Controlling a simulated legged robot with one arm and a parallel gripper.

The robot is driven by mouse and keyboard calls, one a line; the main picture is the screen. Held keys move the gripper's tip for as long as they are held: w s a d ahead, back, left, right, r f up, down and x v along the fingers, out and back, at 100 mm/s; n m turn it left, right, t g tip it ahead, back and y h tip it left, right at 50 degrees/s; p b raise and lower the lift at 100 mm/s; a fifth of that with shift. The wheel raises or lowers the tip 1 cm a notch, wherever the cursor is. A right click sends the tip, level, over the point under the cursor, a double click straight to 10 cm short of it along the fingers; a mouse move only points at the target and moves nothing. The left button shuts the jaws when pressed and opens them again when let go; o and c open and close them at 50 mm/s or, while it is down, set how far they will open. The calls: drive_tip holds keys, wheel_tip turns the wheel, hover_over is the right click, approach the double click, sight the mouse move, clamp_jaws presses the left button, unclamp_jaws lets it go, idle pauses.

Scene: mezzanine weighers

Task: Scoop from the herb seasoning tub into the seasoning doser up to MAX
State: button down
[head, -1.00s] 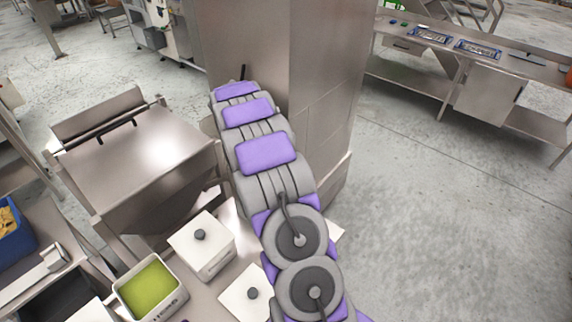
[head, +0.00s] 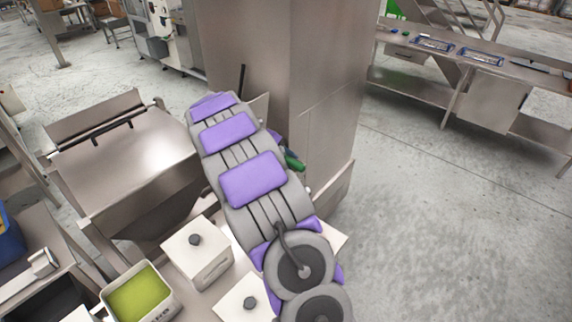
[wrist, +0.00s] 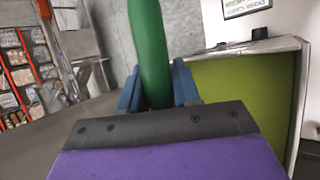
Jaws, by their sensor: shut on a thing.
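My gripper (wrist: 158,88) is shut on a green handle (wrist: 152,45), probably the scoop's; its other end is out of the wrist view. In the head view my arm hides the jaws, and a bit of green (head: 293,160) shows beside the arm near the steel column. An open white tub of yellow-green seasoning (head: 140,295) stands at the lower left, well apart from my gripper. In the wrist view an olive-green surface with a pale rim (wrist: 240,95) is close on the right; I cannot tell whether it is the doser. No MAX mark is readable.
Two white lidded tubs (head: 197,255) (head: 246,300) stand beside the open tub. A steel hopper with a lid (head: 125,160) is at the left. A steel column (head: 290,70) rises right behind my arm. The floor on the right (head: 440,230) is clear up to a steel bench (head: 490,100).

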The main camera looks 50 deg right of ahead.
drive_tip(key=shift+d+f+b, duration=0.15)
drive_tip(key=shift+d+b, duration=0.15)
drive_tip(key=shift+b, duration=0.2)
drive_tip(key=a+h+b, duration=0.1)
drive_tip(key=b, duration=0.1)
drive_tip(key=shift+b, duration=0.35)
drive_tip(key=shift+h, duration=0.4)
drive_tip(key=h+b, duration=0.1)
drive_tip(key=b, duration=0.2)
drive_tip(key=shift+d+m, duration=0.1)
drive_tip(key=shift+m, duration=0.2)
